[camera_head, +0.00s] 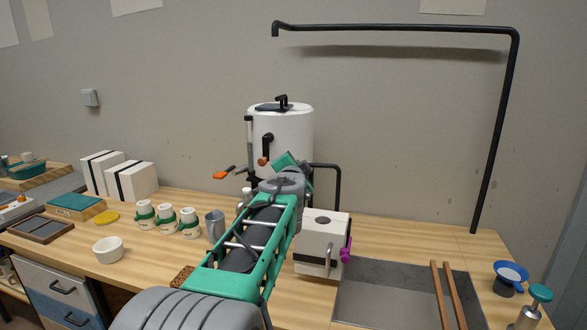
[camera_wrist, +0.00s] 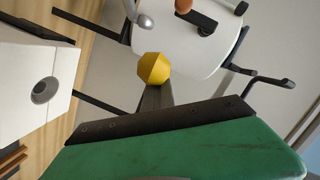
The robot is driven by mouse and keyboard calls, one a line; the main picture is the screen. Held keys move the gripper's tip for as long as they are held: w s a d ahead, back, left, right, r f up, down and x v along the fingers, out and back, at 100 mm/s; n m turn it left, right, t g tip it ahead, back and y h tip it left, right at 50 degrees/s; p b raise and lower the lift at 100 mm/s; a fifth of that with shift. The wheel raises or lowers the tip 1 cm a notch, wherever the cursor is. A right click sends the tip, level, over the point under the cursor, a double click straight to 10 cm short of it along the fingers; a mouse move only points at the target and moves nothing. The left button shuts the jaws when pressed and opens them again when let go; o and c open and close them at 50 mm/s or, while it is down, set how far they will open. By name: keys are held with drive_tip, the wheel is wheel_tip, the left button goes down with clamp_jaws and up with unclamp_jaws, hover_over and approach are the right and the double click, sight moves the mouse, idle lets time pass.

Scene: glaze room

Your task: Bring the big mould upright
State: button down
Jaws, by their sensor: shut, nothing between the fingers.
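The big mould (camera_head: 312,240) is a white block on the bench, right of my arm in the head view. Its face with the round dark hole points up; a dark band runs low on its side. A grey handle-like part and a magenta piece show at its front right. In the wrist view the mould (camera_wrist: 25,75) is at the left, hole visible, apart from my fingers. My gripper (camera_wrist: 153,70) is shut and empty, its yellow tip in front of the white tank. In the head view my arm hides the fingertips.
The white tank (camera_head: 295,130) with a black lid stands behind. Green-banded cups (camera_head: 167,222), a grey mug (camera_head: 214,228) and a white bowl (camera_head: 108,250) stand left. A black pipe rises at the right.

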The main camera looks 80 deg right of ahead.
drive_tip(key=shift+w+f, duration=0.45)
drive_tip(key=shift+w, duration=0.1)
drive_tip(key=s+a+r+b, duration=0.2)
drive_tip(key=a+b, duration=0.3)
drive_tip(key=a, duration=0.4)
drive_tip(key=shift+a+b, duration=0.4)
drive_tip(key=shift+r, duration=0.1)
